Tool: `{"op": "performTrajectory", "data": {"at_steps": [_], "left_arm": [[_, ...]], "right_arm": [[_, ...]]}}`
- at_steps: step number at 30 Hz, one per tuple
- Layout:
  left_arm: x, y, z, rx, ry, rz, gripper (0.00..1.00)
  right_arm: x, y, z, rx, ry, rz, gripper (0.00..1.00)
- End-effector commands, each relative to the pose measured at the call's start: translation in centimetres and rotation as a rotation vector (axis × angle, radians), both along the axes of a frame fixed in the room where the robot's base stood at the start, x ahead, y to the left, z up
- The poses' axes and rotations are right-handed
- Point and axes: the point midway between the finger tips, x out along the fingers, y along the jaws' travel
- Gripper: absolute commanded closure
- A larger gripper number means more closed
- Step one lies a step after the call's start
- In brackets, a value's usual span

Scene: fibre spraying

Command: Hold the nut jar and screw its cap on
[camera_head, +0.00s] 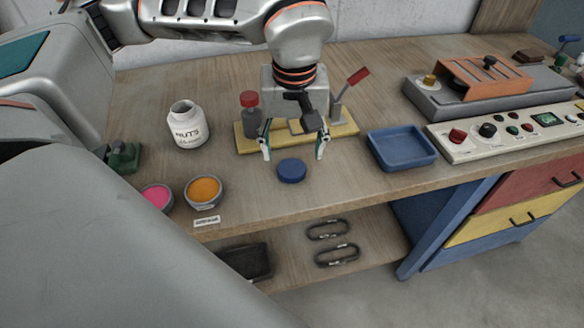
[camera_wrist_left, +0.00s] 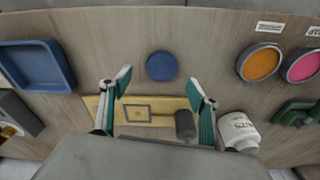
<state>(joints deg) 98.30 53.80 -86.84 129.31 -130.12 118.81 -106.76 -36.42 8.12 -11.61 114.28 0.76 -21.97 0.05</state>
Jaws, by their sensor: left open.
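The white nut jar (camera_head: 187,125), labelled NUTS, stands upright and without a cap on the bench, left of the yellow board. It also shows in the left wrist view (camera_wrist_left: 240,132), beside the gripper's right finger. A round blue cap (camera_head: 292,170) lies flat on the bench near the front; in the left wrist view the cap (camera_wrist_left: 161,66) is ahead of the fingertips. My left gripper (camera_head: 294,150) points down, open and empty, its fingers spread behind and above the cap, apart from it. My right gripper is not in view.
A yellow board (camera_head: 246,143) with a red-capped dark bottle (camera_head: 251,113) and a red-handled lever (camera_head: 352,84) is behind the cap. A blue tray (camera_head: 402,147) is to the right. Orange (camera_head: 204,191) and pink (camera_head: 158,197) bowls stand at front left.

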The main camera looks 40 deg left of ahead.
Motion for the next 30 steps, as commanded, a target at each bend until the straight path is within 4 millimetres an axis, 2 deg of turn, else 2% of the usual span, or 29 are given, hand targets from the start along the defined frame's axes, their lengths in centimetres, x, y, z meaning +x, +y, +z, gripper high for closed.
{"op": "performTrajectory", "data": {"at_steps": [7, 15, 18, 30], "left_arm": [[0.0, 0.0, -0.3, 0.000, 0.000, 0.000, 0.39], [0.0, 0.4, -4.1, 0.000, 0.004, 0.001, 0.39], [0.1, 0.5, -4.9, 0.000, 0.000, 0.002, 0.39], [0.2, 0.5, -5.0, 0.000, -0.001, 0.001, 0.39]], "right_arm": [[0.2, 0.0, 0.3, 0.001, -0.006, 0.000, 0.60], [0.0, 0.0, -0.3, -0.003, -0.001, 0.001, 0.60], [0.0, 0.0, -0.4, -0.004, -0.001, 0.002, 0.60], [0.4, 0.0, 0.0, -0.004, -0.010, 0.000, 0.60]]}}
